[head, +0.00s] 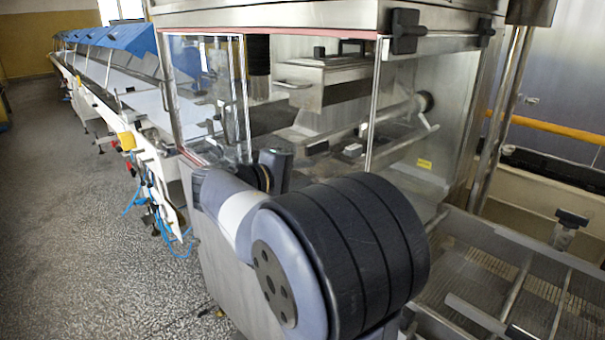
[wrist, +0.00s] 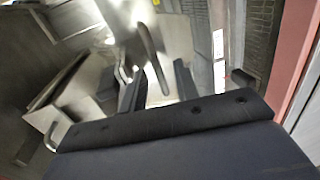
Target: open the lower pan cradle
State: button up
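My gripper (wrist: 157,84) shows in the wrist view with its two dark fingers apart. A slim grey bar (wrist: 152,58), like a handle, shows in the gap between the fingers; I cannot tell whether it lies between them or beyond them, and no grip on it shows. In the head view my large arm joint hides part of the machine, and the fingers cannot be made out. Behind the clear panels is a steel box (head: 325,78) with a bar handle (head: 293,86) on its left. I cannot tell for sure which part is the lower pan cradle.
Clear panels (head: 412,140) enclose the machine's front, close to my arm. A wire mesh bed (head: 470,275) with crossbars lies at the lower right. A long conveyor line (head: 105,80) runs away at the left. The speckled floor (head: 75,235) beside it is free.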

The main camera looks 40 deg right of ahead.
grip_shut()
dwell(0.5)
